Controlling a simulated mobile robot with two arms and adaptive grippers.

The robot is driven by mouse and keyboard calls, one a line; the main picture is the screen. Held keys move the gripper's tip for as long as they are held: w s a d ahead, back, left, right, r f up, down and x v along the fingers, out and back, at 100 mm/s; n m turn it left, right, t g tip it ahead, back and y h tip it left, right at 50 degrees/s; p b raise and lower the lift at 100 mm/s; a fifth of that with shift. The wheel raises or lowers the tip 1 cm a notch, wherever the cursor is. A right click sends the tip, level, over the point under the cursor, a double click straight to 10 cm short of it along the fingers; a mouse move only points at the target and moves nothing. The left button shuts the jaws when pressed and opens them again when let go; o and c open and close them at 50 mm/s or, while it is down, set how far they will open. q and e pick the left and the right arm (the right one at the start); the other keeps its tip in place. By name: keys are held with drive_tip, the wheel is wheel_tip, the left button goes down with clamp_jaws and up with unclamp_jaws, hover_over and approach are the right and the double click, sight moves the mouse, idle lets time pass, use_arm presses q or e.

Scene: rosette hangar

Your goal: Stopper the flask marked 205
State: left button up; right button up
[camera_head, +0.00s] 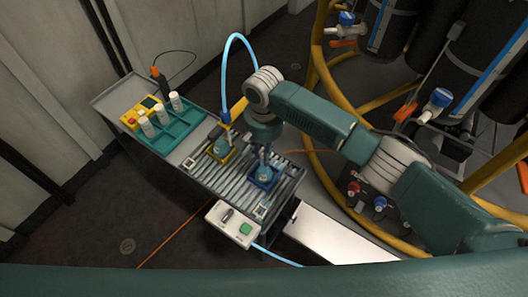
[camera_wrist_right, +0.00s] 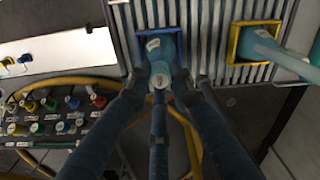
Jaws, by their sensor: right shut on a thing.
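A blue flask (camera_head: 264,174) stands in a blue square holder (camera_head: 274,182) on the slatted platform. Its label (camera_wrist_right: 153,45) is too small to read in the wrist view. My right gripper (camera_head: 263,152) is over this flask. In the wrist view its dark fingers close around a small round grey stopper (camera_wrist_right: 159,81) at the top of the flask's neck. I cannot tell whether the stopper is seated in the neck. My left gripper is not in view.
A green rack (camera_head: 183,128) with several white-capped bottles stands at the platform's back left. A control box (camera_head: 231,224) with a green button is at the front. Yellow pipes (camera_head: 314,60) and dark cylinders (camera_head: 393,25) are at the right.

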drive_tip(key=shift+f+p, duration=0.25)
drive_tip(key=shift+p, duration=0.1)
drive_tip(key=o, duration=1.5)
drive_tip(key=shift+r+p, duration=3)
drive_tip(key=shift+p, duration=0.4)
